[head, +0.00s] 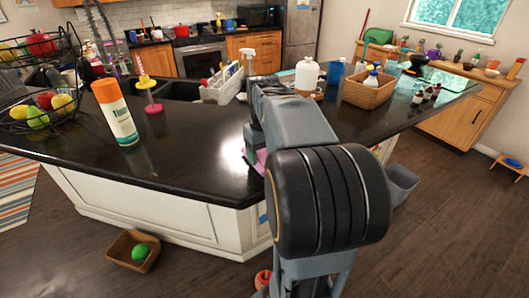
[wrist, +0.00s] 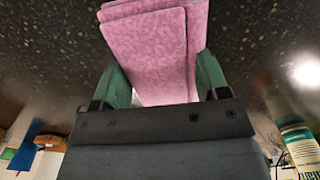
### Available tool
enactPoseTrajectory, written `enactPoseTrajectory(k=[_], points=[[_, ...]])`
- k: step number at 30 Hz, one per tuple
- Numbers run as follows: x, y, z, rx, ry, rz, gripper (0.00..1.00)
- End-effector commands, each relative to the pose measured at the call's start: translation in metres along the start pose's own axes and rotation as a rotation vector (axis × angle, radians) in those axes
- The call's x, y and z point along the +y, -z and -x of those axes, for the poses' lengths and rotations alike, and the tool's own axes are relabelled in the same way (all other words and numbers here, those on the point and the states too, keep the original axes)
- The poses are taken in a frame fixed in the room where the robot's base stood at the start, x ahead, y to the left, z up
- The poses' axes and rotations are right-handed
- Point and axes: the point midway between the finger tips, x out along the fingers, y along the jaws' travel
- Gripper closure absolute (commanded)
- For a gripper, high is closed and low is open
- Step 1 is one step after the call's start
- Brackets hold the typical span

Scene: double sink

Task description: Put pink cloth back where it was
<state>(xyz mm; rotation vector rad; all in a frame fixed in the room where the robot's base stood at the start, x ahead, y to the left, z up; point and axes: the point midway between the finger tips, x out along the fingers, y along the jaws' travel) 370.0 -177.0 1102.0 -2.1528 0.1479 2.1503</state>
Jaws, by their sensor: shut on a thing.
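The pink cloth (wrist: 158,48) is folded and lies between the two green fingers of my gripper (wrist: 161,82) in the wrist view. My gripper is shut on it, and the cloth reaches out past the fingertips over the dark speckled counter. In the head view only a small pink bit of the cloth (head: 261,154) shows beside my arm, near the front edge of the black counter (head: 200,140). My arm hides most of the gripper there. I cannot tell whether the cloth touches the counter.
A white-and-orange canister (head: 116,115) and a wire fruit basket (head: 40,118) stand on the left. A sink (head: 180,90) with a white caddy (head: 222,84) lies behind. A white bottle (head: 307,76), a blue bottle (head: 334,76) and a wicker basket (head: 368,93) are farther right. The counter's front middle is clear.

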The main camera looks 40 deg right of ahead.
Motion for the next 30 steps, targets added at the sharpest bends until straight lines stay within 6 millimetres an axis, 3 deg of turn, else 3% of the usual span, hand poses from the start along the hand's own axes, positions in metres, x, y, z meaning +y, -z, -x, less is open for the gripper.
enactPoseTrajectory(k=[2, 3, 10, 21, 30], points=[[0.0, 0.0, -0.004, 0.0, 0.0, 0.0, 0.54], [0.0, 0.0, -0.003, 0.0, 0.0, 0.0, 0.29], [0.0, 0.0, -0.002, -0.001, 0.0, 0.0, 0.07], [0.0, 0.0, 0.007, 0.001, 0.0, 0.0, 0.06], [0.0, 0.001, 0.062, 0.003, -0.001, 0.0, 0.06]])
